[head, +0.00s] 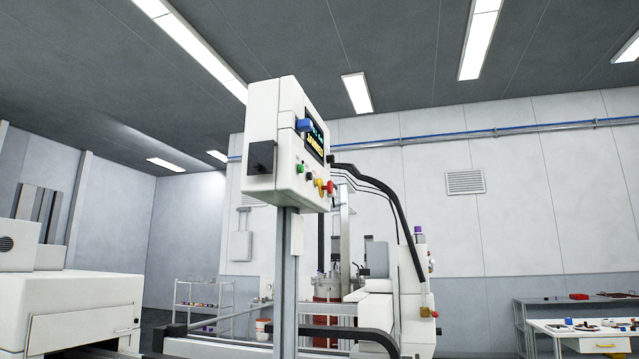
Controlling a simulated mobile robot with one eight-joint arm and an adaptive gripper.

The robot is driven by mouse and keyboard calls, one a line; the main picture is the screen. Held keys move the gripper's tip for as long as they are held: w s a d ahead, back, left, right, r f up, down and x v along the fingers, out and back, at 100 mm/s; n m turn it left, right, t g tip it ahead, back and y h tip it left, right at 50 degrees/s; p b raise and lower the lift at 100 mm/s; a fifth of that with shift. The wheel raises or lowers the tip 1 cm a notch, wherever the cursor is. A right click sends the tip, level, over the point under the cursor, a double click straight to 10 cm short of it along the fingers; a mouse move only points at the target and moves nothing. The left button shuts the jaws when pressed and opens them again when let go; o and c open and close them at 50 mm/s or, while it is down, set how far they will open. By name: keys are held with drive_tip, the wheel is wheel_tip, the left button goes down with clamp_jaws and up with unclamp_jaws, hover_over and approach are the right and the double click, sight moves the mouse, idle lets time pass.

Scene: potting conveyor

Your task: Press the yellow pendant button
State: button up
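The pendant is a white control box (276,110) on a grey post, seen at an angle near the middle of the head view. Its right-hand face carries a small lit screen (315,139) with yellow text and a row of buttons below it. The yellow button (319,184) is low on that face, between a dark button (310,176) and a red button (329,187). A green button (300,168) is at the left of the row. I cannot make out my gripper in this view, and nothing visibly touches the yellow button.
Black hoses (390,195) arch from behind the pendant to a white machine (413,305) at its right. A white machine housing (75,305) fills the lower left. A wire shelf (205,284) stands behind. A white worktable (590,333) with small items is at lower right.

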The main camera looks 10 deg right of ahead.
clamp_jaws()
idle(1.0)
